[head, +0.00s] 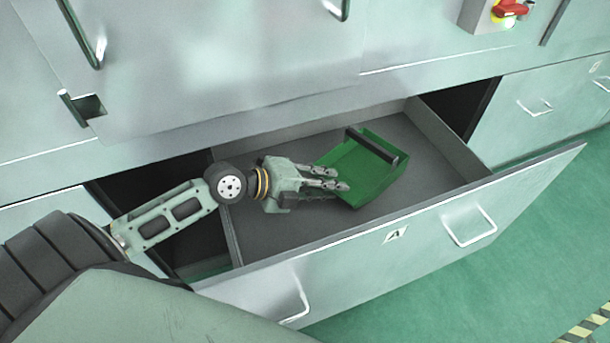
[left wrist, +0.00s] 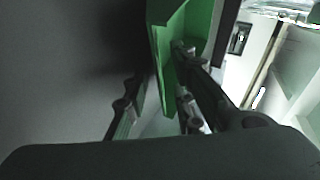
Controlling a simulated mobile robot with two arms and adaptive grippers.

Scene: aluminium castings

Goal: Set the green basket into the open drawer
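The green basket (head: 369,184), with a black bar along one top edge, is within the outline of the open drawer (head: 285,227). I cannot tell whether it rests on the drawer floor. My left gripper (head: 341,179) reaches over the drawer from the left, its fingertips at the basket's left side. In the left wrist view the basket (left wrist: 165,50) shows between the fingers of my left gripper (left wrist: 160,85), nearer the right-hand finger. A gap shows beside the left-hand finger, so the gripper looks open. My right gripper is not in view.
The drawer front (head: 400,235) carries a label and two handles. A closed drawer (head: 540,110) is at the right. The cabinet face (head: 220,60) rises behind, with a red switch (head: 509,8) at top right. Bare drawer floor lies left of the basket.

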